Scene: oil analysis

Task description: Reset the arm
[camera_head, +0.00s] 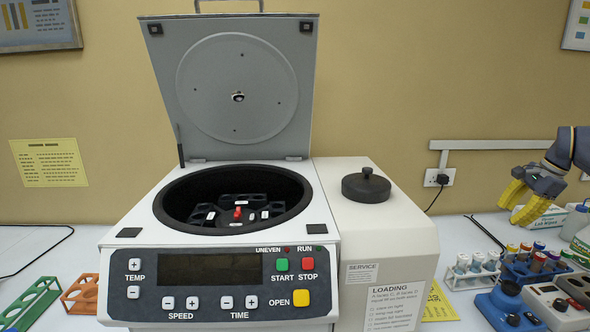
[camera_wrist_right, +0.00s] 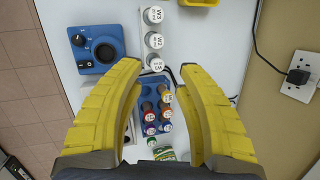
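My right gripper (camera_head: 512,212) is at the right edge in the head view, raised above the back right of the bench, with its yellow fingers apart. In the right wrist view the gripper (camera_wrist_right: 160,68) is open, with nothing held between its fingers. Below and between them is a blue rack (camera_wrist_right: 148,112) of tubes with coloured caps, some way beneath the fingers. My left gripper is not in view.
A centrifuge (camera_head: 220,245) with its lid (camera_head: 240,90) standing open fills the middle. A white rack (camera_head: 470,282) of tubes and a blue knobbed device (camera_head: 508,310) are at right. Green (camera_head: 30,305) and orange (camera_head: 82,296) racks are at left. A wall socket (camera_head: 438,178) has a cable.

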